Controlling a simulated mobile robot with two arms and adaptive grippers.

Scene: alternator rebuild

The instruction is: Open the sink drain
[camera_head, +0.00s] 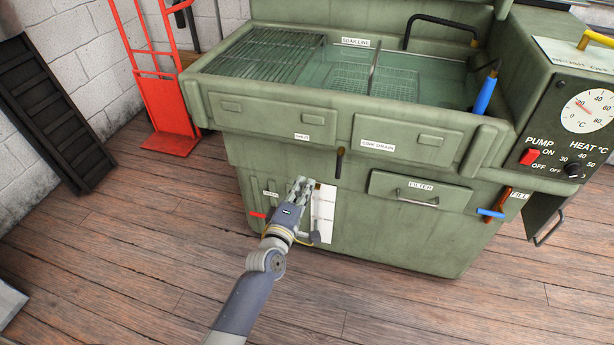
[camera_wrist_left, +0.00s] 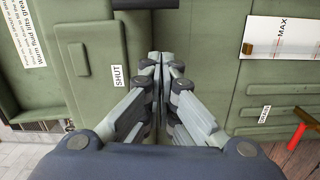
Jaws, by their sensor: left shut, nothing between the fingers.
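A green parts-washing sink (camera_head: 290,112) fills the middle of the head view. A "SINK DRAIN" label (camera_head: 378,145) is on its right front panel. A "SHUT" label shows in the left wrist view (camera_wrist_left: 117,76). A short dark lever (camera_head: 339,162) stands upright below the panels; I cannot tell its exact setting. My left gripper (camera_head: 301,186) is shut and empty in front of the cabinet, left of and lower than this lever. In the left wrist view its fingertips (camera_wrist_left: 160,58) are together, with green cabinet behind them. My right gripper is not in view.
A white gauge plate (camera_head: 322,214), marked "MAX" in the wrist view, is beside the gripper. A red handle (camera_head: 258,214) is below a "DRAIN" label (camera_wrist_left: 265,114). A filter drawer (camera_head: 420,190) and a blue handle (camera_head: 491,213) are to the right. The wooden floor (camera_head: 150,270) in front is clear.

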